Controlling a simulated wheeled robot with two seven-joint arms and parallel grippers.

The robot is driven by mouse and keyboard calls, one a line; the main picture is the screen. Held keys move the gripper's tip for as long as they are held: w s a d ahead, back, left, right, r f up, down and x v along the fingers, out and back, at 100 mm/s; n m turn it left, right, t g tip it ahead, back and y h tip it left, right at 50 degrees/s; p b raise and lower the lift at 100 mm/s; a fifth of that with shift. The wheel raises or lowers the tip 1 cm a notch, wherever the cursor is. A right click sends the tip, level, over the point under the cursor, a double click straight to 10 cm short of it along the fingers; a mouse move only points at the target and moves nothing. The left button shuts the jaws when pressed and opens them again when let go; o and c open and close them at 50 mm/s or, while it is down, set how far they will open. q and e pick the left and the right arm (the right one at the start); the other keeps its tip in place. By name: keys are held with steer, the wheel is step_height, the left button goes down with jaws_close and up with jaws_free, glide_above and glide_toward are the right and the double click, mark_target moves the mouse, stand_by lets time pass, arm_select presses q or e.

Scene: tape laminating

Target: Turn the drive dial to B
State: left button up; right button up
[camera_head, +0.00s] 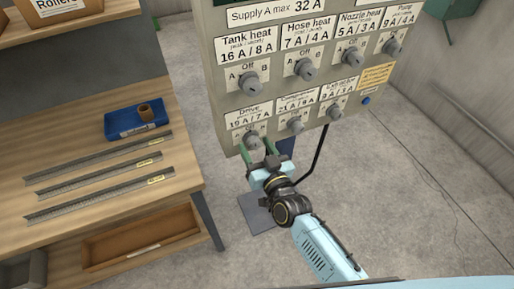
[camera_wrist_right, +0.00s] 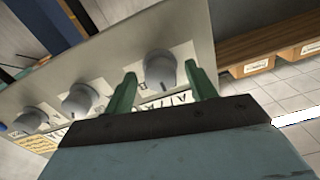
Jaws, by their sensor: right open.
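The drive dial (camera_head: 252,139) is a grey knob at the lower left of the control panel (camera_head: 219,85), under the label "Drive 19 A / 7 A". In the right wrist view the dial (camera_wrist_right: 160,67) sits between the two green fingers of my right gripper (camera_wrist_right: 162,88). The gripper (camera_head: 259,146) is open, with one finger on each side of the knob; I cannot tell whether either finger touches it. The knob's pointer setting is too small to read. My left gripper is not in view.
Other dials stand close by, the nearest being the compressor dial (camera_head: 295,125). A black cable (camera_head: 319,150) hangs below the panel. A wooden workbench (camera_head: 95,165) with metal strips and a blue tray (camera_head: 130,123) stands on the left. The floor at right is mostly clear.

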steer(key=shift+c, duration=0.2)
steer(key=c, duration=1)
steer(key=shift+o, duration=0.2)
steer(key=shift+m, duration=0.3)
steer(key=m, duration=0.3)
steer(key=shift+m, duration=0.3)
steer(key=shift+m+b, duration=0.55)
steer(key=shift+m, duration=1.75)
steer(key=o, duration=1)
